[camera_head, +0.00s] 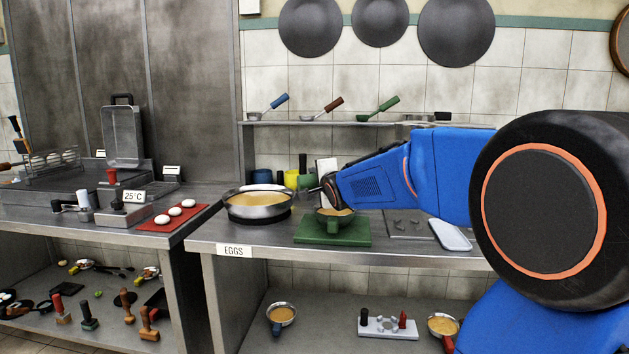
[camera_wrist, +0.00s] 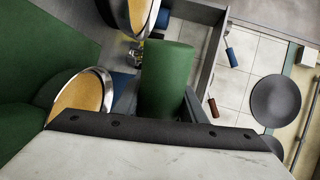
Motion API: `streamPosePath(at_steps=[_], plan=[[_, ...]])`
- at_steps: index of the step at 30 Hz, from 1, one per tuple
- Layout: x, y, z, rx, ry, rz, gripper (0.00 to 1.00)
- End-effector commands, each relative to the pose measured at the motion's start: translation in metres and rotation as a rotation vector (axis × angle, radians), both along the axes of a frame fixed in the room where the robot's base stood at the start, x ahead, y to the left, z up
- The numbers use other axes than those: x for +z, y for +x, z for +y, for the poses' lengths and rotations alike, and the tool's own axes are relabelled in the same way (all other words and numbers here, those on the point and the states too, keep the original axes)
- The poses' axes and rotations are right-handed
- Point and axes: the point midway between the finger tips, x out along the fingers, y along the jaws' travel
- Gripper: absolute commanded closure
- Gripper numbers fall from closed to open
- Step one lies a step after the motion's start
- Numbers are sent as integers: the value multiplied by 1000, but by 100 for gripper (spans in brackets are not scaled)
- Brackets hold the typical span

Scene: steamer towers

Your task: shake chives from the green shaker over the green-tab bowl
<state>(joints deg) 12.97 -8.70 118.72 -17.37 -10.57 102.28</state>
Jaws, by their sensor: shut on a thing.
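My gripper (camera_head: 322,184) is shut on the green shaker (camera_wrist: 168,80), which fills the space between the fingers in the wrist view. In the head view the shaker (camera_head: 306,181) shows only in part beside the fingers, and its tilt is hard to tell. The green-tab bowl (camera_head: 322,217) stands just below my gripper on a green board (camera_head: 350,235), its green tab facing front. The bowl holds yellow-orange egg mix, and its metal rim shows left of the shaker in the wrist view (camera_wrist: 106,90). I cannot make out any chives on it.
A wide pan of egg mix (camera_head: 258,212) sits on a burner left of the board. Yellow (camera_head: 291,179) and blue (camera_head: 262,176) containers stand behind. A pale tablet-like plate (camera_head: 449,235) lies to the right. A shelf (camera_head: 340,122) with small colored-handled pans is above.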

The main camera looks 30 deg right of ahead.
Motion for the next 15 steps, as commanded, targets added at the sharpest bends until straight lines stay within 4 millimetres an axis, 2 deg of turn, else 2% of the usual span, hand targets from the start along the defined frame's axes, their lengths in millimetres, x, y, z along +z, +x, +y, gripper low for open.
streamPosePath(at_steps=[15], plan=[[-7,-1,-8,0,229,-36,100]])
